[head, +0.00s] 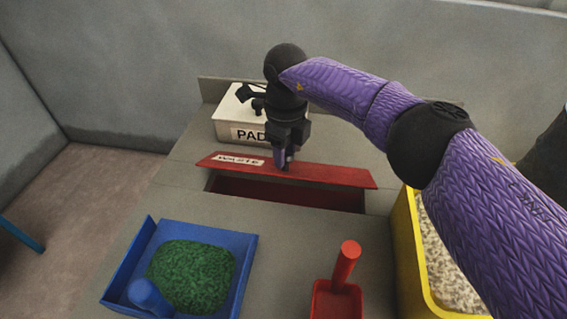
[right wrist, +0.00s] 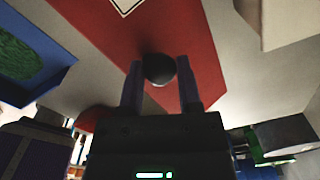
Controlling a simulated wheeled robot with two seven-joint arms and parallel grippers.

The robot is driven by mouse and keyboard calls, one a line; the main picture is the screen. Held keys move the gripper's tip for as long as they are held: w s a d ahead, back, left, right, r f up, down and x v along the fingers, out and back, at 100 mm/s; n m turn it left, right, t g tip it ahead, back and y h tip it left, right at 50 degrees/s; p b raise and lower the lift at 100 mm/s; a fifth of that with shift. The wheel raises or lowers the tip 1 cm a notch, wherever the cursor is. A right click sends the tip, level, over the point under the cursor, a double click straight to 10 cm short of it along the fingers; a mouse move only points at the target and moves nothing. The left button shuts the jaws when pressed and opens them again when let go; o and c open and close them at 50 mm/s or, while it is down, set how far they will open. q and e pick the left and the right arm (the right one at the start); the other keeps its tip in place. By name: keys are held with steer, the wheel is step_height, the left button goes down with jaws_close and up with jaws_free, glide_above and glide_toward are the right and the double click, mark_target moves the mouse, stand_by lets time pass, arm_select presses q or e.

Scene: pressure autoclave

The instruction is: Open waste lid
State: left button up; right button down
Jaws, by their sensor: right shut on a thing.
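The red waste lid (head: 330,174) has a white label reading WASTE and is tilted up over a dark red opening (head: 290,194) in the grey worktop. It also shows in the right wrist view (right wrist: 190,35) as a red panel. My right gripper (head: 284,164) is at the middle of the lid, pointing down. In the right wrist view its two fingers (right wrist: 161,85) are shut on a round dark knob (right wrist: 159,69) on the lid. In the head view the knob is mostly hidden by the gripper. My left gripper is not in view.
A white box labelled PAD (head: 228,118) stands behind the lid. A blue tray (head: 245,262) with green granules and a blue scoop is at front left. A red scoop (head: 346,262) lies at front centre. A yellow bin (head: 408,250) of pale grains is at right.

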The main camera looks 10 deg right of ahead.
steer(key=shift+w+d+b, duration=0.3)
steer(key=shift+w+b, duration=0.1)
steer(key=shift+b, duration=0.1)
steer(key=shift+w+r, duration=0.1)
steer(key=shift+d, duration=0.1)
steer(key=c, duration=0.7)
jaws_free()
steer(key=o, duration=0.4)
steer(key=shift+w+d, duration=0.15)
steer(key=shift+w, duration=0.05)
